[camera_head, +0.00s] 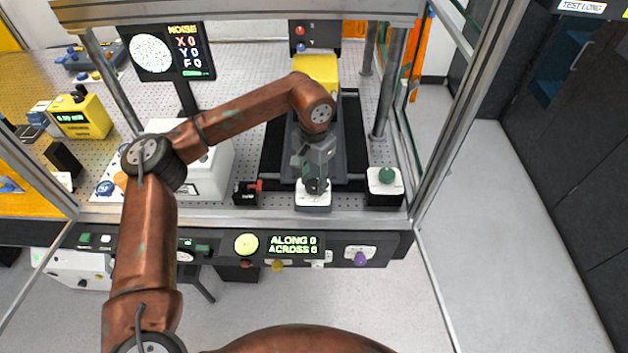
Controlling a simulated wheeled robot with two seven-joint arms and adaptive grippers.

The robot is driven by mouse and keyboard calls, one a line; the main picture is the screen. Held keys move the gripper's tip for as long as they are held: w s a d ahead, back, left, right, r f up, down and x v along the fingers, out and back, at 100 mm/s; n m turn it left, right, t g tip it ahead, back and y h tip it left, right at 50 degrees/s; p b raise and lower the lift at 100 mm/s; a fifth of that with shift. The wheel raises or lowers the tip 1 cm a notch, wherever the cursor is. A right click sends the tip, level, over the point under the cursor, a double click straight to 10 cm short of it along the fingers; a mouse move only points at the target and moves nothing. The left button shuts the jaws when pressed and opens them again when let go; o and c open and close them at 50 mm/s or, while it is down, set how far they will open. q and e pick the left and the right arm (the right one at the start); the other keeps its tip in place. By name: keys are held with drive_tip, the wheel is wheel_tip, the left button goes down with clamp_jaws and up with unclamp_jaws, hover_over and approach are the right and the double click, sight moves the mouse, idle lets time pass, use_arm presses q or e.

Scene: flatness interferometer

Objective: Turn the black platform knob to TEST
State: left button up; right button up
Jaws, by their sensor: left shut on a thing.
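A small block with a white top (313,203) stands at the front edge of the perforated bench, inside the metal frame. My left gripper (315,186) points down over this block and is shut on the black platform knob there. The gripper covers most of the knob, so its pointer and any TEST mark cannot be read. My right gripper is out of view.
A green knob (386,176) on a white-topped block stands to the right. A small black switch box with a red part (247,191) is to the left. The front panel display (293,245) reads ALONG 0, ACROSS 0. Metal posts (459,120) frame the bench.

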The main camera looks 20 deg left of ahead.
sight(314, 184)
use_arm(q)
drive_tip(key=shift+r, duration=0.1)
drive_tip(key=o, duration=1.2)
drive_tip(key=shift+c, duration=0.2)
wheel_tip(314, 184, up, 12)
